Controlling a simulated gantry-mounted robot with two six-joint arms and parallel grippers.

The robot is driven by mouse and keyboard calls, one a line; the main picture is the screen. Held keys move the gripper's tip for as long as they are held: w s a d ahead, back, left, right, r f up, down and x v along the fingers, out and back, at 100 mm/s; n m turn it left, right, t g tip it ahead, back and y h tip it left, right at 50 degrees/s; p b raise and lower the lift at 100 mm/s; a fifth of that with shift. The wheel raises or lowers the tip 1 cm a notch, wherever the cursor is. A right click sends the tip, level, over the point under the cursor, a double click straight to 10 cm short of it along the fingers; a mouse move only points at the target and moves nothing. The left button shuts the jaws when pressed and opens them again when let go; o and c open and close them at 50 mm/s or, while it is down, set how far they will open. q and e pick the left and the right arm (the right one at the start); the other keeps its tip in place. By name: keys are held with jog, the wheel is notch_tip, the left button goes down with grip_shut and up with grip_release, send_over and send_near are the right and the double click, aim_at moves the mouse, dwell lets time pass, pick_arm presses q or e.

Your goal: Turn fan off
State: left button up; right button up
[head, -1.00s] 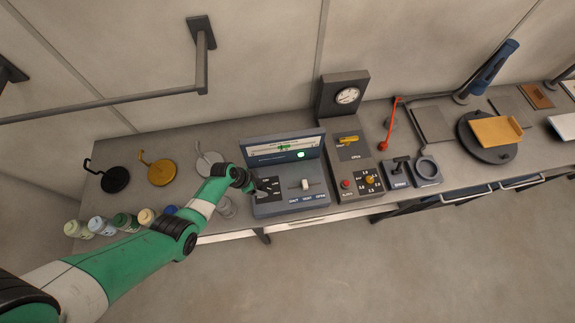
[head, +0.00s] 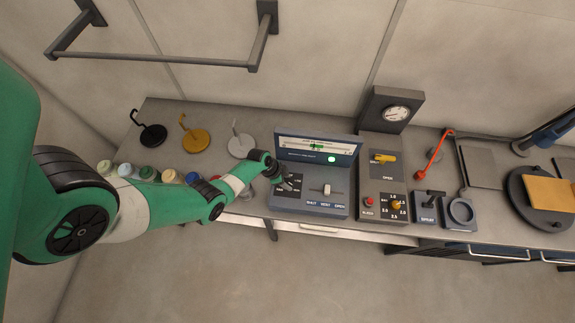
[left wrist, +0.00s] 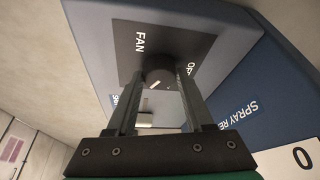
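A grey console (head: 308,198) with an upright dark display stands on the bench in the head view. The dark round fan knob (left wrist: 160,77) with a pale pointer mark sits on a black plate lettered FAN in the left wrist view. My left gripper (left wrist: 161,72) has its two fingers on either side of this knob, tips close to it. I cannot tell whether they touch it. In the head view my left gripper (head: 280,180) is over the console's left part and hides the knob. My right gripper is not in view.
A pale slider (head: 327,190) is right of the knob on the console. A second panel (head: 381,185) with a yellow handle, red button and gauge stands beside it. Several jars (head: 147,172) and three hooked stands (head: 195,140) are to the left. A blue surface (left wrist: 235,110) borders the knob's panel.

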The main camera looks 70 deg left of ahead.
pick_arm(q)
grip_shut()
